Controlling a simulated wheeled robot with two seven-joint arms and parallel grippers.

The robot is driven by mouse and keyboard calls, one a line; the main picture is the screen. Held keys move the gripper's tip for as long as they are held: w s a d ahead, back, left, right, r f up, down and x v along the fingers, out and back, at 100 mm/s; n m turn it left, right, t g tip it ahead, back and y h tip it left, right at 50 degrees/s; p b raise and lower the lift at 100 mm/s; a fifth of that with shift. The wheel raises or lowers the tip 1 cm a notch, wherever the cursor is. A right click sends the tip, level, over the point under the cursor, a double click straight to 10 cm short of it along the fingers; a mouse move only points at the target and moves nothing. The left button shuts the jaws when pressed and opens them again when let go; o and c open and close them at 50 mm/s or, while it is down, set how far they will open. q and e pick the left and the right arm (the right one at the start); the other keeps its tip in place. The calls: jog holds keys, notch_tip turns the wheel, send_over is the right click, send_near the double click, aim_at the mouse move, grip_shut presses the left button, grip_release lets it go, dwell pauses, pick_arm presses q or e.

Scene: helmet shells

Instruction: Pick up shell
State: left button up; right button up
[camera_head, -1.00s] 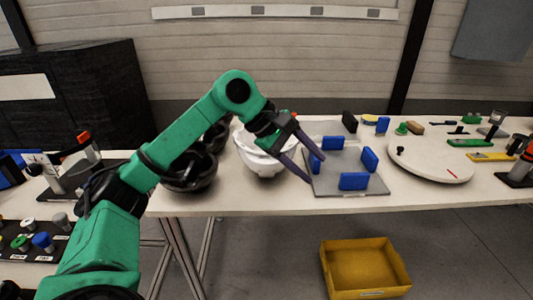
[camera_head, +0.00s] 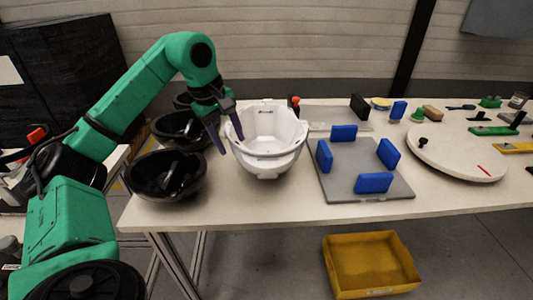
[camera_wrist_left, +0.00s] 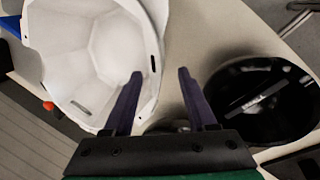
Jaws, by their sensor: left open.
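A white shell (camera_head: 268,160) sits open side up on the table, left of a grey plate; it fills the left of the left wrist view (camera_wrist_left: 85,50). A black shell (camera_head: 165,178) stands to its left, also in the left wrist view (camera_wrist_left: 260,100). Another black shell (camera_head: 178,128) is behind that one. My left gripper (camera_head: 231,148) is open at the white shell's left rim. In the left wrist view (camera_wrist_left: 160,73), one finger overlaps the white rim and the other is over the gap between shells. Contact cannot be told. My right gripper is not seen.
The grey plate (camera_head: 335,186) with upright blue blocks (camera_head: 374,183) is right of the white shell. A white round disc (camera_head: 455,155) and small tools lie further right. A yellow bin (camera_head: 370,262) is on the floor below the table's front edge.

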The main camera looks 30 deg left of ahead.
aim_at(238, 153)
pick_arm(q)
jog(key=x, duration=0.5)
jog(key=shift+w+d+f+b, duration=0.1)
jog(key=shift+d+f+b, duration=0.05)
jog(key=shift+f+b, duration=0.15)
jog(key=shift+w+f, duration=0.15)
jog(key=shift+f, duration=0.05)
jog(key=shift+r, duration=0.1)
grip_shut()
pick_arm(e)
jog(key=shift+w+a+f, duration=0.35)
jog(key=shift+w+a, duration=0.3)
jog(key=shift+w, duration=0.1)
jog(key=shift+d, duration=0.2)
